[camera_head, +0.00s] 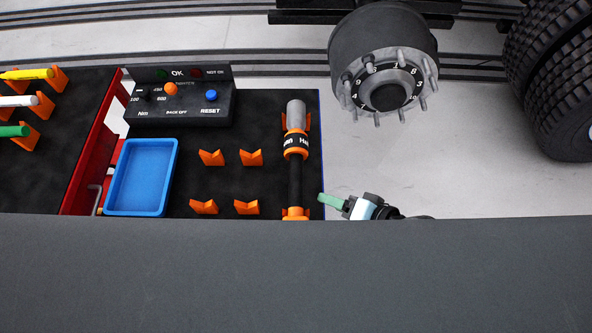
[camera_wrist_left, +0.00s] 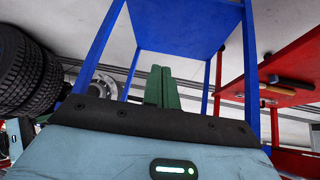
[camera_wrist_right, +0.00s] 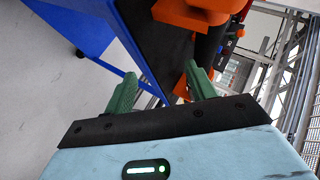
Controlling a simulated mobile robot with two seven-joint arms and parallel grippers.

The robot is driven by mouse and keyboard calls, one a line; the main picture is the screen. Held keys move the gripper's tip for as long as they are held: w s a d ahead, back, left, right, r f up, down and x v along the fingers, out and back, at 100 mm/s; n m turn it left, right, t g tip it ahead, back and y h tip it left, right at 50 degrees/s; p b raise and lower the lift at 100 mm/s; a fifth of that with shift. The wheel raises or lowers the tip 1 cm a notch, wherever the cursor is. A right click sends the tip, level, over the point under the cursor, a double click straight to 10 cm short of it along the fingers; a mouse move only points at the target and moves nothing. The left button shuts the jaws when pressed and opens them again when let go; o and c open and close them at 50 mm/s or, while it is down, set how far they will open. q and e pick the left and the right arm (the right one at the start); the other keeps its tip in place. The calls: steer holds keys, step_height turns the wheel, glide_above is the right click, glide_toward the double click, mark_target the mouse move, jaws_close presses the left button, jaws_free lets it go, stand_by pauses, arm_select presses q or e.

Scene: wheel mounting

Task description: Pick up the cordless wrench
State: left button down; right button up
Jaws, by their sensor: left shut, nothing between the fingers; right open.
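The cordless wrench (camera_head: 295,168) lies lengthwise along the right side of a black-topped table, with a silver nose, black body and orange bands. Its lower end is hidden in the head view. Part of its dark body (camera_wrist_right: 207,46) seems to show between orange parts in the right wrist view. My right gripper (camera_head: 325,200) is beside the table's right edge, to the right of the wrench, apart from it. Its green fingers (camera_wrist_right: 162,75) are open and empty. My left gripper (camera_wrist_left: 162,92) is shut and empty in the left wrist view; the head view does not show it.
The table holds a control box (camera_head: 180,105), a blue tray (camera_head: 177,165) and empty orange holders (camera_head: 211,157). A red trolley (camera_head: 88,160) stands left. A wheel hub with studs (camera_head: 388,95) and tires (camera_head: 560,85) are at the right. The blue table frame (camera_wrist_left: 190,25) rises before my left gripper.

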mark_target(302, 177)
steer(key=w+a+r, duration=0.1)
steer(key=w+a+r+y, duration=0.1)
steer(key=w+r+g+y+b, duration=0.1)
steer(key=r, duration=0.1)
steer(key=shift+a, duration=0.4)
steer(key=shift+a+r+g+y, duration=0.15)
steer(key=shift+r+g+y, duration=0.1)
steer(key=shift+g+y, duration=0.05)
steer(key=shift+x, duration=3.9)
steer(key=shift+w+r, duration=0.2)
steer(key=shift+c, duration=0.4)
jaws_close()
steer(key=shift+w+r, duration=0.1)
steer(key=shift+r, duration=0.05)
